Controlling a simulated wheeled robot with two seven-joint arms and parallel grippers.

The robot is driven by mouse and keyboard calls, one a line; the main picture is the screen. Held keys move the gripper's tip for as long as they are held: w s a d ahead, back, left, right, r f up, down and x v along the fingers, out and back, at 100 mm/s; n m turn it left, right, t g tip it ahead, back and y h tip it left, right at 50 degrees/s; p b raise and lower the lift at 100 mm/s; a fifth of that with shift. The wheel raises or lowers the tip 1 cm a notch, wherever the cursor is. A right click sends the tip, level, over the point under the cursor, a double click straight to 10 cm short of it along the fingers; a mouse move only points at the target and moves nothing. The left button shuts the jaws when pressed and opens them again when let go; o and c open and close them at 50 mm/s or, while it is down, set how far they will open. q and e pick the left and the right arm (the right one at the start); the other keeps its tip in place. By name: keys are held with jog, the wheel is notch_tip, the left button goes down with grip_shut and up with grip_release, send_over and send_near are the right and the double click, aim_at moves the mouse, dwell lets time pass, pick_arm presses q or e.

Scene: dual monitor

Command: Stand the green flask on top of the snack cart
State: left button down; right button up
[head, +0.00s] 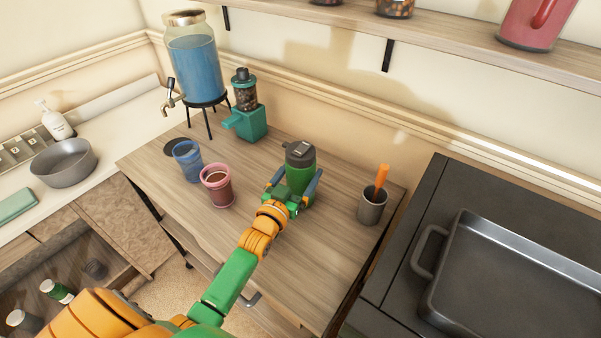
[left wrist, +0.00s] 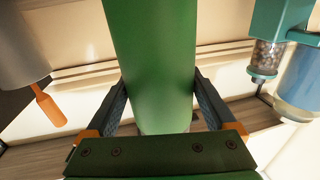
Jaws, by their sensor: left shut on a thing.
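The green flask (head: 301,178) has a dark grey lid and is upright or nearly so. My left gripper (head: 294,190) is shut around its body, one finger on each side. In the left wrist view, which looks upside down, the green flask (left wrist: 152,60) fills the middle between the fingers of my left gripper (left wrist: 160,110). The wooden-topped snack cart (head: 250,235) lies under the flask. The flask's base is over the right half of the top; I cannot tell whether it touches. My right gripper is not in view.
A grey cup (head: 371,208) with an orange utensil stands right of the flask. A pink cup (head: 217,188), a blue cup (head: 187,160), a teal snack dispenser (head: 247,120) and a blue drink dispenser (head: 194,72) stand left and behind. The front right of the top is clear.

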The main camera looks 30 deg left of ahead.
pick_arm(q)
jog(key=shift+f, duration=0.15)
grip_release()
jog(key=shift+r, duration=0.3)
jog(key=s, duration=1.2)
jog(key=shift+d+f, duration=0.25)
jog(key=shift+d, duration=0.05)
